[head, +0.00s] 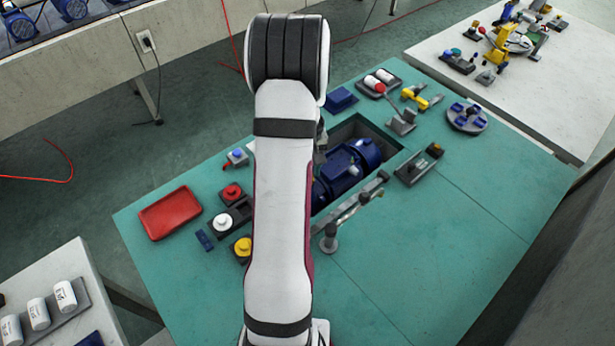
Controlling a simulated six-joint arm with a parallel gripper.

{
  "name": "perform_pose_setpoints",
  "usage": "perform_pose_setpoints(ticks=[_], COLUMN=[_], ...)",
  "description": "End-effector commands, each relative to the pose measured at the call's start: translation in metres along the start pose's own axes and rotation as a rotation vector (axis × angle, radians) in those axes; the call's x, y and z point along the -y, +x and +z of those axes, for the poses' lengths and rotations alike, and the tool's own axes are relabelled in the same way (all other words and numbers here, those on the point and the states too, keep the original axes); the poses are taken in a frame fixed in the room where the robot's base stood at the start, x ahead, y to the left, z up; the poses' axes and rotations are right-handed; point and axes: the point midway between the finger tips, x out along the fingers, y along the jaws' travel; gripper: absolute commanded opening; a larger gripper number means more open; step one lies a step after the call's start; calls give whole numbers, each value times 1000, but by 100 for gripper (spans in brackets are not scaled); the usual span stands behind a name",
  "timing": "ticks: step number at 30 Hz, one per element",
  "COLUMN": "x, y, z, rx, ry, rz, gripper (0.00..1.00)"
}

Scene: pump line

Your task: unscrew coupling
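A blue motor or pump (350,165) sits in a dark rectangular recess in the green table (420,270). My white arm stands across the middle of the view and covers the left end of the motor and part of the recess. I cannot make out a coupling; that end of the motor is hidden behind my arm. My gripper is hidden behind my arm too. Only a small dark and grey part shows at the arm's right edge, and I cannot tell what it is.
A red tray (170,213) lies at the table's left. Red (232,191) and yellow (243,247) knobs stand left of my arm. A metal lever (355,207) runs along the recess's front edge. A round dish with blue parts (467,117) lies right. The table's front right is clear.

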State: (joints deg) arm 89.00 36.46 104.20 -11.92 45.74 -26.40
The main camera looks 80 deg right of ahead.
Motion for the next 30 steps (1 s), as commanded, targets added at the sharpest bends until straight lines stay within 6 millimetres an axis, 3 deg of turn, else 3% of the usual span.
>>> perform_pose_setpoints(ticks=[13,24,26,30], x=[0,0,0,0], y=[-42,-45,-46,-50], z=[-1,0,0,0], rx=[-2,0,0,0], ry=[1,19,89,521], rz=[1,0,0,0], gripper=[45,45,45,45])
